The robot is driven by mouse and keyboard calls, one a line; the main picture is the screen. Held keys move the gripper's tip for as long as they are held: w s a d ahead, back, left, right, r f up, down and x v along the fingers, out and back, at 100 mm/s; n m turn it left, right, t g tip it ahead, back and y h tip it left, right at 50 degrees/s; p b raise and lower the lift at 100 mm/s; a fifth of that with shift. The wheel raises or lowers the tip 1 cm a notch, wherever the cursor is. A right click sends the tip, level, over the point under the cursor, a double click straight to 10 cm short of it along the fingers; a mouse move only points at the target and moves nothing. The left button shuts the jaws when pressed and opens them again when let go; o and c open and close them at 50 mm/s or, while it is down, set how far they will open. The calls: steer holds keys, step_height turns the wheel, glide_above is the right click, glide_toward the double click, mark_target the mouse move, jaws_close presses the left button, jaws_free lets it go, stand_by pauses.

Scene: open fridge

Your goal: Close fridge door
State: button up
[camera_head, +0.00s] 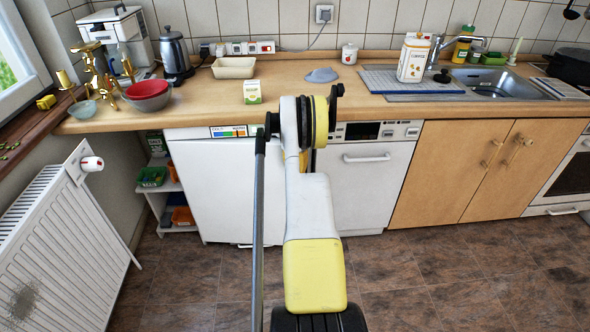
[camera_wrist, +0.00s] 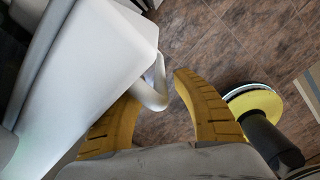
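The fridge's white door (camera_head: 212,190) stands under the counter at the left of the head view. It looks at most slightly ajar there, and my arm hides its right side. In the wrist view, a white door edge (camera_wrist: 90,60) fills the left, with a curved pale handle (camera_wrist: 158,82) at its corner. My gripper (camera_wrist: 155,88) has its yellow fingers apart, one on each side of the handle's lower end. The left finger is partly hidden behind the handle. I cannot tell whether either finger touches it. The head view does not show my gripper clearly.
A small open shelf (camera_head: 165,188) stands left of the fridge, and a white radiator (camera_head: 62,250) at far left. A dishwasher (camera_head: 365,188) and wooden cupboards (camera_head: 470,175) are to the right. The tiled floor (camera_head: 450,285) is clear.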

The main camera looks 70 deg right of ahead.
step_height(320, 180, up, 12)
steer(key=shift+r, duration=0.1)
stand_by(0.6)
